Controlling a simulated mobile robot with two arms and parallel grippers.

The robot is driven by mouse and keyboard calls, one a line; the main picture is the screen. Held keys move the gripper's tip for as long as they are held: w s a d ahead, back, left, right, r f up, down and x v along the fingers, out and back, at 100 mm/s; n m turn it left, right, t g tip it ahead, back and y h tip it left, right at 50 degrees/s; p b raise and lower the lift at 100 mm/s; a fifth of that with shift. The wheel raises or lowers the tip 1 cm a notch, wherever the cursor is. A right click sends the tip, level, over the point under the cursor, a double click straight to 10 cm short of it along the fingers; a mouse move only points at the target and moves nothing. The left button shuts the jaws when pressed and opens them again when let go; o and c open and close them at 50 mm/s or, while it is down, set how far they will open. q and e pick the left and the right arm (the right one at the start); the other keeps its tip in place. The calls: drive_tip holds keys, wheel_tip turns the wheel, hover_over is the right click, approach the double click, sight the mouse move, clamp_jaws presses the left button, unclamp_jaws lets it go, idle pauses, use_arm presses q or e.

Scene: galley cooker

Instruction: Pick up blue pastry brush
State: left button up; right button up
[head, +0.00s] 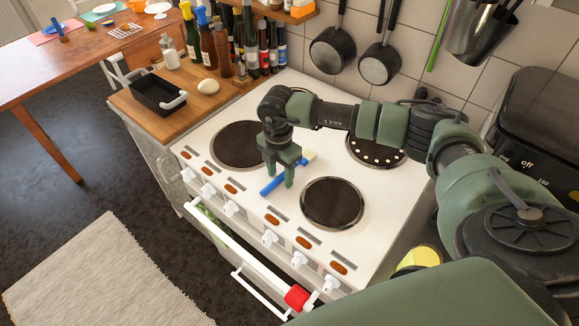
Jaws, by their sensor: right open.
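A blue pastry brush (270,187) lies on the white cooker top (300,230), between the round hot plates. Its pale bristle end points up and right. My right gripper (280,178) points down over the middle of the brush, its fingers open. The fingers hide part of the handle, and I cannot tell whether they touch it. My left gripper is not in view.
Dark hot plates (332,203) lie around the brush. Bottles (222,50), a white egg-like object (208,86) and a black tray (157,92) stand on the wooden counter. Pans (332,50) hang behind. A black appliance (540,120) stands right.

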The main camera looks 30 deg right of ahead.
sight(280, 176)
drive_tip(key=shift+a, duration=0.15)
drive_tip(key=shift+s, duration=0.1)
drive_tip(key=c, duration=0.6)
clamp_jaws()
drive_tip(key=shift+r, duration=0.55)
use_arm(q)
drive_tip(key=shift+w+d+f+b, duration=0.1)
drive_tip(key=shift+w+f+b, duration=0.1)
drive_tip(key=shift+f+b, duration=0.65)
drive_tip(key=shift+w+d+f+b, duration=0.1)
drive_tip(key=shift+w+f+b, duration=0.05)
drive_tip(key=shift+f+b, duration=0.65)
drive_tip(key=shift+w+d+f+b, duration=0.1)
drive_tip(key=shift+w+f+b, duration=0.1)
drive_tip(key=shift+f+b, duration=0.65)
use_arm(e)
wheel_tip(280, 176, up, 19)
